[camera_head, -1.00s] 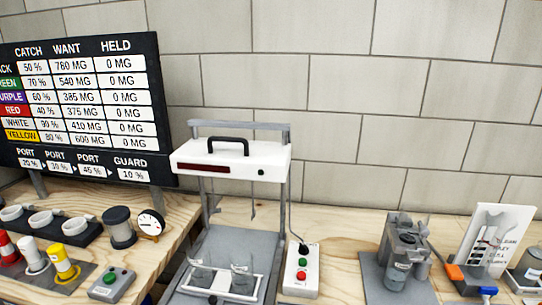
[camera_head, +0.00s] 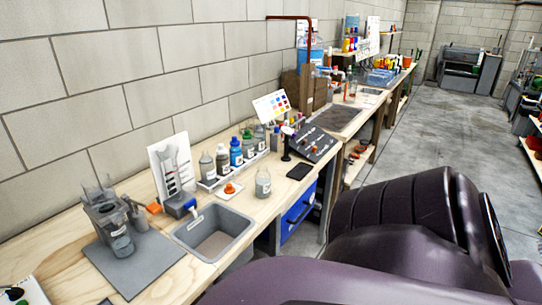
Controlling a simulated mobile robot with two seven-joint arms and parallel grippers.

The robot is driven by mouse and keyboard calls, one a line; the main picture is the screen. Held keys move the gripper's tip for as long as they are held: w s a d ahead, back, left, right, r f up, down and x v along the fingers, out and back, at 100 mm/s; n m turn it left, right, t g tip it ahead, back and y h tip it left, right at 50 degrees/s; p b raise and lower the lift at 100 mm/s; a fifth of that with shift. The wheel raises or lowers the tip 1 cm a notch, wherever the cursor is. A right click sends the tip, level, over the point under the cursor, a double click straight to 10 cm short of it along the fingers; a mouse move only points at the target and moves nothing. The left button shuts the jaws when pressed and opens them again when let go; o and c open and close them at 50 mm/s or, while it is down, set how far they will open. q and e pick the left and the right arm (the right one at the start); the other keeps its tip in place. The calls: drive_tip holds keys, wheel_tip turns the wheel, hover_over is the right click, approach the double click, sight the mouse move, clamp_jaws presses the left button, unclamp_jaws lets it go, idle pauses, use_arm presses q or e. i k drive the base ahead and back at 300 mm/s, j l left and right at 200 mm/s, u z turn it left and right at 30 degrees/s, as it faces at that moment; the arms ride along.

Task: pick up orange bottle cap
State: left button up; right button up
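An orange bottle cap (camera_head: 229,188) lies on a small white square on the wooden bench, between the bottle rack and the grey basin. An uncapped-looking clear bottle (camera_head: 263,183) with a pale label stands just to its right. Neither of my grippers shows in the head view. A large dark purple part of my own arm fills the lower right and hides the floor and bench front there.
A grey basin (camera_head: 186,236) is sunk in the bench in front of the cap. A rack of several bottles (camera_head: 210,184) stands behind it. A black sloped panel (camera_head: 316,142) stands to the right, and a grey apparatus (camera_head: 108,225) to the left.

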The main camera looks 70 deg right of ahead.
sight(229, 189)
drive_tip(key=k+z, duration=0.3)
drive_tip(key=j+z, duration=0.1)
drive_tip(key=z, duration=1.55)
drive_tip(key=k+l, duration=0.05)
drive_tip(key=l, duration=0.05)
